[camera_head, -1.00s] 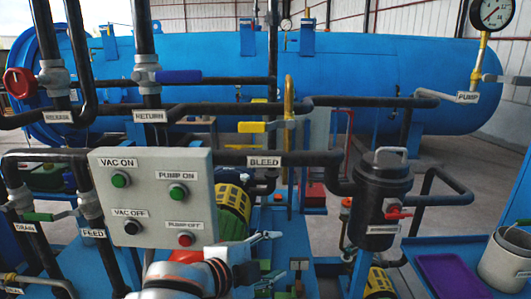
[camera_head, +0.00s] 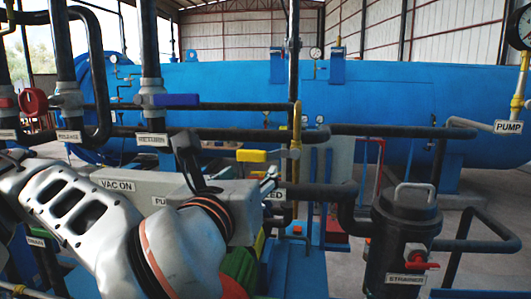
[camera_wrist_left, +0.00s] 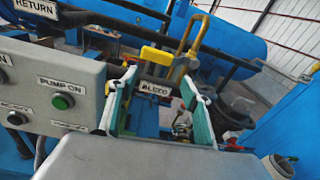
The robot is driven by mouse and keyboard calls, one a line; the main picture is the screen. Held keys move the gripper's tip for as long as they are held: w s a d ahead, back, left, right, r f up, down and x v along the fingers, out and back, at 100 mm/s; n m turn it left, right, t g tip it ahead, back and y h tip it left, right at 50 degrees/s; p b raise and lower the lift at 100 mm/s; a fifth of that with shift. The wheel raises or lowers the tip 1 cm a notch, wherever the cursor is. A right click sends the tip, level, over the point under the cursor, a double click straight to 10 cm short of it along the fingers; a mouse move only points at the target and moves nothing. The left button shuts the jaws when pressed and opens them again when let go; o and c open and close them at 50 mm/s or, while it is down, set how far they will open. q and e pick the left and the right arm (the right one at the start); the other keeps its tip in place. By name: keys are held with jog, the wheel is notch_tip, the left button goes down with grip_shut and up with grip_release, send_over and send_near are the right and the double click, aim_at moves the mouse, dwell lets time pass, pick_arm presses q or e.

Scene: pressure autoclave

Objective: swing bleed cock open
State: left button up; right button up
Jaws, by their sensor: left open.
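The bleed cock's yellow lever (camera_head: 252,155) lies level, pointing left from a grey valve body on the thin yellow bleed pipe (camera_head: 297,120). In the left wrist view the lever (camera_wrist_left: 158,54) shows beyond the fingertips, with the pipe to its right. My left gripper (camera_head: 269,180) is just below and to the right of the lever in the head view. In the wrist view its two green-lined fingers (camera_wrist_left: 158,82) are apart, with nothing held between them. The BLEED label (camera_wrist_left: 155,90) shows between them. I cannot see my right gripper.
The grey control box (camera_head: 125,183) is partly hidden by my left arm and sits close to the left finger in the wrist view. A blue-handled valve (camera_head: 175,100) is above left. The black strainer (camera_head: 400,240) stands to the right. A black horizontal pipe runs behind the lever.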

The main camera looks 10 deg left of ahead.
aim_at(251, 152)
pick_arm(q)
jog(key=shift+w+a+r+m+t+y, duration=0.2)
jog(key=shift+w+a+r, duration=0.15)
jog(key=shift+r, duration=0.3)
jog(key=shift+w+a+r+m+t+y, duration=0.1)
jog(key=shift+w+a+r+m+t, duration=0.15)
jog(key=shift+r, duration=0.35)
jog(key=shift+w+d+p, duration=0.1)
jog(key=shift+w+p, duration=0.7)
jog(key=shift+w, duration=2.4)
jog(key=c, duration=1.4)
